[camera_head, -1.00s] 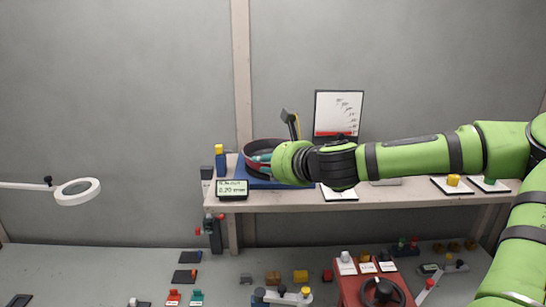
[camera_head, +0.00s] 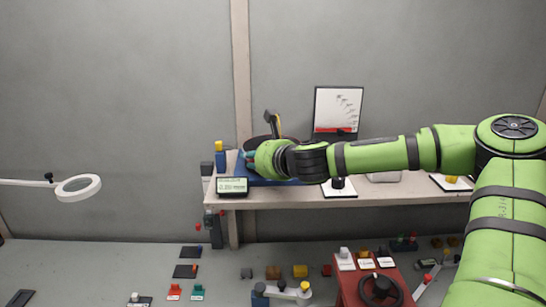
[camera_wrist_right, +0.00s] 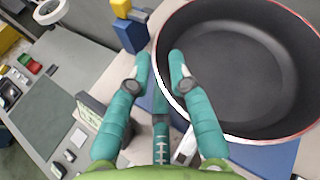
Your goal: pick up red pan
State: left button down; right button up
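The red pan (camera_wrist_right: 245,60) is dark inside with a thin red edge along its rim. In the head view the pan (camera_head: 257,143) sits over a blue base (camera_head: 295,182) on the raised shelf, partly hidden by my right gripper (camera_head: 252,158). In the right wrist view my right gripper (camera_wrist_right: 158,58) is open. One teal fingertip is over the pan's inside and the other is outside, so they straddle the near rim. Whether either finger touches the wall I cannot tell. My left gripper is not in view.
A blue block with a yellow top (camera_head: 220,157) and a small display (camera_head: 232,186) stand left of the pan. A white chart (camera_head: 338,108) stands behind, to the right. Small parts and a red stand (camera_head: 375,285) are on the lower bench.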

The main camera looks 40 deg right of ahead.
grip_shut()
jog(key=shift+r, duration=0.15)
